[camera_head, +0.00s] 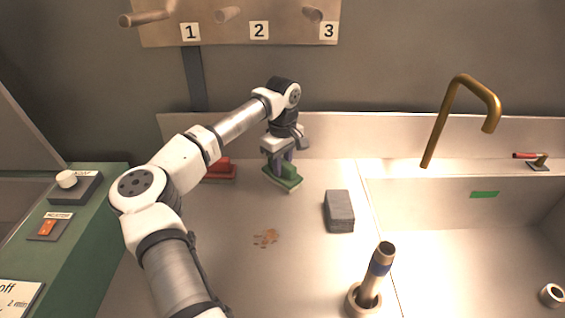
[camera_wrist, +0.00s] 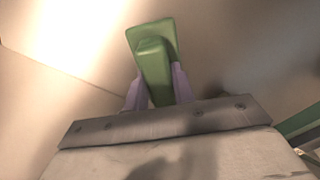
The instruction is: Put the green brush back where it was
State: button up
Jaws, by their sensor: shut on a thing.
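The green brush (camera_head: 284,179) is at the back of the pale counter (camera_head: 210,225), bristle side down. My gripper (camera_head: 279,163) is above it and shut on its raised green grip. In the wrist view the green brush (camera_wrist: 154,68) sits between the two purple fingers of my gripper (camera_wrist: 157,88). Whether the bristles touch the counter is hard to tell. A red brush (camera_head: 220,170) lies to the left of it, partly hidden behind my arm.
A grey block (camera_head: 339,211) and a brown stain (camera_head: 265,238) are on the counter. A holder with an upright tool (camera_head: 377,270) stands at the front. A sink (camera_head: 465,240) with a brass tap (camera_head: 440,120) is right. Numbered pegs (camera_head: 228,14) are on the wall.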

aim_at(283, 161)
jog(key=shift+f, duration=0.2)
jog(key=o, duration=1)
jog(key=shift+c, duration=0.2)
notch_tip(283, 161, up, 12)
jog(key=b, duration=0.2)
jog(key=shift+r, duration=0.25)
